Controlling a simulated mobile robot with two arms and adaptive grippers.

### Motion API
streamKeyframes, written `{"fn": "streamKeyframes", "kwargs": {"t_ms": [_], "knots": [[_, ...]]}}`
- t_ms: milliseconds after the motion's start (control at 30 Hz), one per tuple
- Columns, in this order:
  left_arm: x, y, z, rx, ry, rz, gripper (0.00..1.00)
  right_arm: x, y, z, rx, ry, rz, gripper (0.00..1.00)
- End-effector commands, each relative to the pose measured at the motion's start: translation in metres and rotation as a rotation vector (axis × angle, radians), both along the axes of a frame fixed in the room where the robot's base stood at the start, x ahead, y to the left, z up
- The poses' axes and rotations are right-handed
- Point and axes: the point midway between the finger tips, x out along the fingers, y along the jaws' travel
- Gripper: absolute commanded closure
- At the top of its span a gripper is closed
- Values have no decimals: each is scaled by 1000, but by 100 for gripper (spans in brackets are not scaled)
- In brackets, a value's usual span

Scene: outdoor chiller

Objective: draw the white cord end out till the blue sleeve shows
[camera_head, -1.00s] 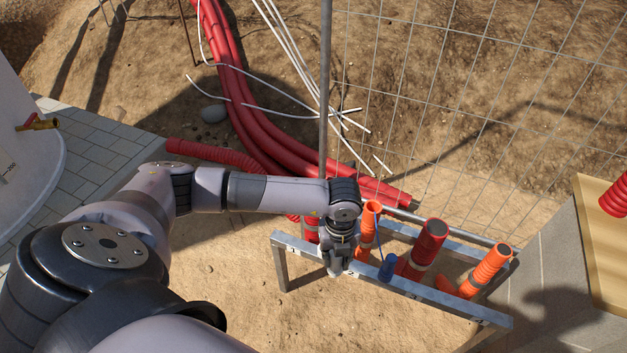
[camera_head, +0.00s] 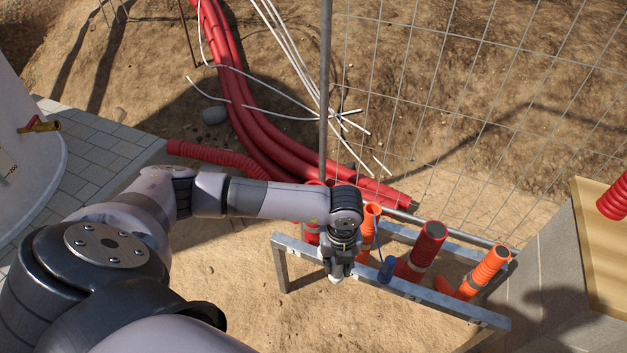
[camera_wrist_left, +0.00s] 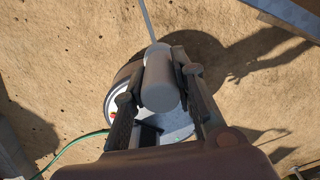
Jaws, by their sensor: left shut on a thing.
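My left gripper (camera_head: 338,270) hangs at the front rail of the metal frame, left of the blue plug-like piece. In the left wrist view its fingers (camera_wrist_left: 160,85) are shut on the white cord end (camera_wrist_left: 161,84), a pale grey-white cylinder. A thin pale strand (camera_wrist_left: 148,20) runs from it to the top of the picture. I see no blue sleeve on the visible strand. In the head view the gripper hides most of the held end. My right gripper is not in view.
The metal frame (camera_head: 420,295) holds an orange pipe (camera_head: 369,228), a red pipe (camera_head: 427,245) and another orange pipe (camera_head: 488,270). A blue piece (camera_head: 387,269) hangs on a blue cord there. Mesh fence stands behind. Sand in front is clear.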

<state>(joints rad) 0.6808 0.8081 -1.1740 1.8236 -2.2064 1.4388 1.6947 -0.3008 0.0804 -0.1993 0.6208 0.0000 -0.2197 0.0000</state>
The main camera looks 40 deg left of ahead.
Motion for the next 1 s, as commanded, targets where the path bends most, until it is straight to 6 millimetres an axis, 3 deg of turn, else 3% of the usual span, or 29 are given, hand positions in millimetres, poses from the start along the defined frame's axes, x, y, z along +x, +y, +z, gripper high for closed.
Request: {"fn": "streamKeyframes", "kwargs": {"t_ms": [700,1000], "knots": [[-37,-37,34,-5,4,-4,100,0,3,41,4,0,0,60],[-45,-46,39,-3,2,-2,100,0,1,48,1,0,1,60]]}}
